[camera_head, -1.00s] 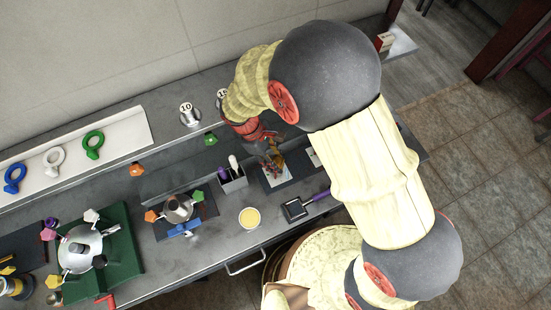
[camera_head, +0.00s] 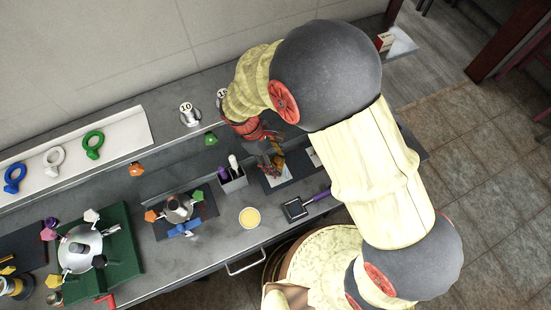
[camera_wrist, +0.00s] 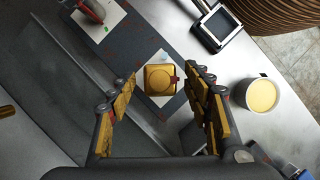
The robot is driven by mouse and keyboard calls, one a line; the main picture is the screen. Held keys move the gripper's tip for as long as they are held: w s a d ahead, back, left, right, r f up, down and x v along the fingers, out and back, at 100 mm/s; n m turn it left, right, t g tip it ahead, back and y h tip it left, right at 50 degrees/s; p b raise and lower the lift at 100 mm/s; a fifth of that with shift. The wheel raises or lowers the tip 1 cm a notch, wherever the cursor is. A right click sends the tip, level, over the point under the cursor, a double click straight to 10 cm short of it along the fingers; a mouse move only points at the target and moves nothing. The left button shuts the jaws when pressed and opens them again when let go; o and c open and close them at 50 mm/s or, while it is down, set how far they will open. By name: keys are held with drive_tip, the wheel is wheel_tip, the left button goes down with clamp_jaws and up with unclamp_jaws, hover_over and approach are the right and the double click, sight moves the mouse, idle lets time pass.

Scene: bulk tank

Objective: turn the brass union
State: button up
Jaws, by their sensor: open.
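The brass union (camera_wrist: 160,79) shows in the wrist view as a squarish brass-yellow piece with a round face and a small red mark at its right edge. It sits over a white card on a dark mat. My gripper (camera_wrist: 163,82) is open, with one gold-padded finger to the left of the union and one to the right. Gaps show on both sides, and I cannot tell how far above it the fingertips are. In the head view my gripper (camera_head: 270,157) is over the dark mat, and the union cannot be told apart from the fingers there.
A cup of yellow liquid (camera_head: 249,217) and a square dark tool with a purple handle (camera_head: 297,209) stand near the bench's front edge. A grey holder (camera_head: 233,180) with upright tools is just left of my gripper.

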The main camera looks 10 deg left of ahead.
sight(275, 159)
wheel_tip(275, 159, up, 10)
drive_tip(key=shift+f, duration=0.1)
idle(0.4)
idle(0.5)
